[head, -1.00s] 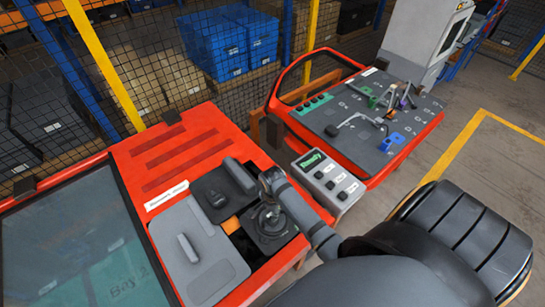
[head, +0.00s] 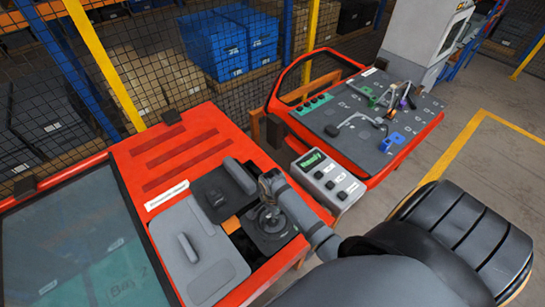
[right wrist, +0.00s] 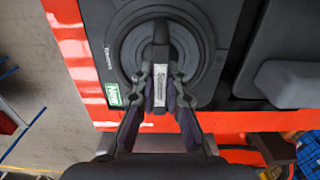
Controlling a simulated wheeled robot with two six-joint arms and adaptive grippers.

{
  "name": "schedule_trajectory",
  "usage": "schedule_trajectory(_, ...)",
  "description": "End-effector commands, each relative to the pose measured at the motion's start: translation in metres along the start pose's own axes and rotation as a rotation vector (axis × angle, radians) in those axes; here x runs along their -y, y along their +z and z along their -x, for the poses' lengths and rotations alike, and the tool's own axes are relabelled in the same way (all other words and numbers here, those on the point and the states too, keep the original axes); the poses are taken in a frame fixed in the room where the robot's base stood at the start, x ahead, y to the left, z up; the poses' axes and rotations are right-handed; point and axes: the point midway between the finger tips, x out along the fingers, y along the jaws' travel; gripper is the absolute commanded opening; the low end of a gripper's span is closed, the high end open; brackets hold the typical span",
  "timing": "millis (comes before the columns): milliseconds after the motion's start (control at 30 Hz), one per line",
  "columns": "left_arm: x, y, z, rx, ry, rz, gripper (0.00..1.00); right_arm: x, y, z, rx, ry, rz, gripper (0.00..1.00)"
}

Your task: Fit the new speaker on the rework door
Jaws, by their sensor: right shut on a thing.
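The new speaker (head: 270,238), a dark square plate with a round cone, sits at the right side of the red bench, among its grey and black panels. In the right wrist view the speaker (right wrist: 190,35) carries a green "New" label and an upright centre handle with a pale tag. My right gripper (right wrist: 161,88) is shut on that handle. In the head view this gripper (head: 268,200) partly covers the speaker. I cannot tell whether the speaker touches the surface below. The red door (head: 400,160) with a grey inner panel lies further right. My left gripper is not in view.
The red bench (head: 180,155) has a grey-lidded panel (head: 200,255), a black handled panel (head: 222,190) and a glass pane (head: 80,250). A grey control box (head: 330,178) stands between bench and door. Clips and small tools lie on the door. Mesh fence stands behind; floor at right is open.

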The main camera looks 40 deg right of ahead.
Motion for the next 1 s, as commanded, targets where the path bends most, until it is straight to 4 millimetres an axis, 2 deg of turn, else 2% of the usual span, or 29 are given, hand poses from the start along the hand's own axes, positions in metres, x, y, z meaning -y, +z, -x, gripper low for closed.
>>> schedule_trajectory(633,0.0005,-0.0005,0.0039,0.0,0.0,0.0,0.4,-0.0018,0.0006,-0.0028,0.002,0.005,0.0,0.0)
schedule_trajectory(667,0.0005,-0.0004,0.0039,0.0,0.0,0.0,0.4,-0.0019,0.0006,-0.0028,0.002,0.005,0.0,0.14)
schedule_trajectory(833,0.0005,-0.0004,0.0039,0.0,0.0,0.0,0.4,-0.0016,0.0005,-0.0025,0.001,0.004,0.0,0.38)
schedule_trajectory(1000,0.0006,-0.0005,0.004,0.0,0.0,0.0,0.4,-0.0011,0.0003,-0.0019,0.001,0.003,0.0,0.38)
